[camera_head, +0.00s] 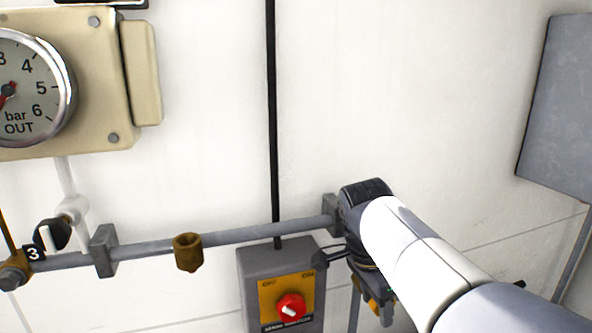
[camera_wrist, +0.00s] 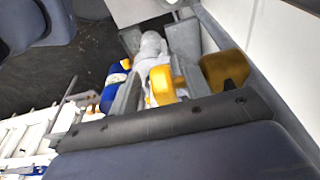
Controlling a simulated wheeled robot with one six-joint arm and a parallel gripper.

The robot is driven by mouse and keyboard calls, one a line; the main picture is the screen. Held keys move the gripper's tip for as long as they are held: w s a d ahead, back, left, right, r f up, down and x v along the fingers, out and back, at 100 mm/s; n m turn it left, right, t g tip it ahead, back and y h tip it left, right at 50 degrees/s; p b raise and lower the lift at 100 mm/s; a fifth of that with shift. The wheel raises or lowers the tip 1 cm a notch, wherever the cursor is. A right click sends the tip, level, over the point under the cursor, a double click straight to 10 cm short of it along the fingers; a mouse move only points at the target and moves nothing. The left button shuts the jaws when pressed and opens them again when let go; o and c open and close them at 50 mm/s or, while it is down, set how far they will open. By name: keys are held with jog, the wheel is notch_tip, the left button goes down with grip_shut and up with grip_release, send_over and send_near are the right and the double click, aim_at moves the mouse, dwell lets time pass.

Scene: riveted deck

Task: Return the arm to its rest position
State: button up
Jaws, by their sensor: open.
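My arm reaches in from the lower right of the head view, and its dark wrist end is in front of the wall pipe. My gripper (camera_head: 376,298) hangs below the wrist, partly hidden by the arm. It is open, and I see nothing held in it. Whether it touches anything on the wall I cannot tell.
A grey switch box (camera_head: 250,285) with a red knob (camera_head: 291,307) is left of my wrist. A horizontal pipe (camera_head: 240,235) carries a brass fitting (camera_head: 187,252). A gauge (camera_head: 30,88) hangs upper left, a grey panel (camera_head: 560,105) right. The wrist view shows yellow things (camera_wrist: 225,70) and a blue one (camera_wrist: 115,78).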

jog(key=shift+d+r+g+y, duration=0.25)
jog(key=shift+g+y, duration=0.15)
jog(key=shift+y, duration=0.6)
notch_tip(320, 180, up, 11)
notch_tip(320, 180, down, 7)
jog(key=a+t+h, duration=0.1)
jog(key=a+h, duration=0.1)
jog(key=h, duration=0.3)
jog(key=shift+s+a+f+t+h, duration=0.15)
jog(key=shift+s+a+t+h, duration=0.15)
jog(key=shift+s+t, duration=0.1)
